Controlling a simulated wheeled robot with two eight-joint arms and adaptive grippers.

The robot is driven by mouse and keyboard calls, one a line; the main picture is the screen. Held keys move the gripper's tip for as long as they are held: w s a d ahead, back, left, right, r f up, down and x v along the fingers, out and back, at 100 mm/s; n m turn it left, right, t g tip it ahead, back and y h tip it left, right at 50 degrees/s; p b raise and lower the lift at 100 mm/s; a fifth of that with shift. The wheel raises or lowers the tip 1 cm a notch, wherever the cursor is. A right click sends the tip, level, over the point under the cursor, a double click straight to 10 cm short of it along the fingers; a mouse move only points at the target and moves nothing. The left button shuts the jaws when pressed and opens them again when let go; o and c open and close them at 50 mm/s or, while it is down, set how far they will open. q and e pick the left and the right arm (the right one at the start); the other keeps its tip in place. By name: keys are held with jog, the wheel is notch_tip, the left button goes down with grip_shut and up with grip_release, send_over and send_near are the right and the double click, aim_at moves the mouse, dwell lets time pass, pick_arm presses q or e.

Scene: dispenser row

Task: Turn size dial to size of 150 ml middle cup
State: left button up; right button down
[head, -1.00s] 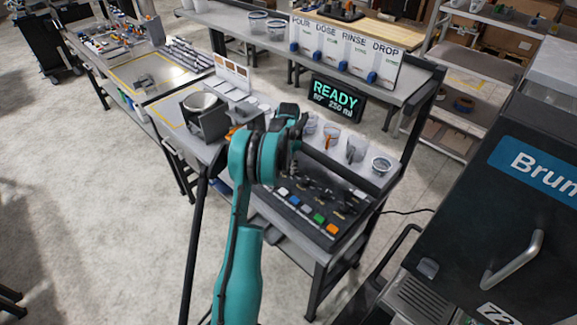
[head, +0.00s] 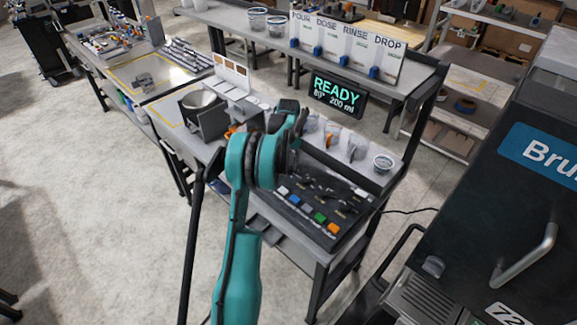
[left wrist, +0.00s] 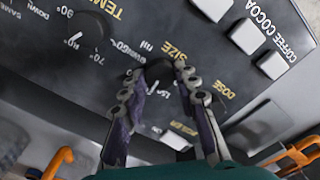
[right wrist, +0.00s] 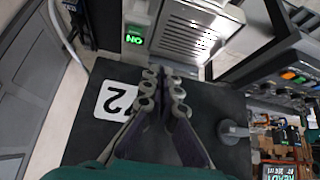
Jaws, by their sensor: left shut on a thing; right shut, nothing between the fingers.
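The size dial (left wrist: 158,74) is a dark round knob on the black control panel, beside the gold SIZE lettering in the left wrist view. My left gripper (left wrist: 160,78) has one finger on each side of it and is shut on it. Part of its scale is hidden by the fingers. The display (head: 338,96) reads READY and 200 ml. Several cups stand in a row behind the panel, among them a clear one (head: 382,162); I cannot tell which is the 150 ml cup. My right gripper (right wrist: 162,76) is shut and empty, over a dark surface.
A temperature dial (left wrist: 82,34) sits near the size dial, with white buttons (left wrist: 247,37) on the other side. The panel (head: 318,220) has several coloured buttons. A large black machine (head: 470,200) with a handle stands at the right. A grey knob (right wrist: 232,131) is near my right gripper.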

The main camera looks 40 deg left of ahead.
aim_at(289, 166)
pick_arm(q)
jog(key=n, duration=0.4)
jog(key=shift+n+b, duration=0.3)
jog(key=shift+b, duration=0.1)
jog(key=shift+n, duration=1.8)
jog(key=o, duration=1.2)
jog(key=shift+c, duration=0.2)
notch_tip(289, 166, up, 12)
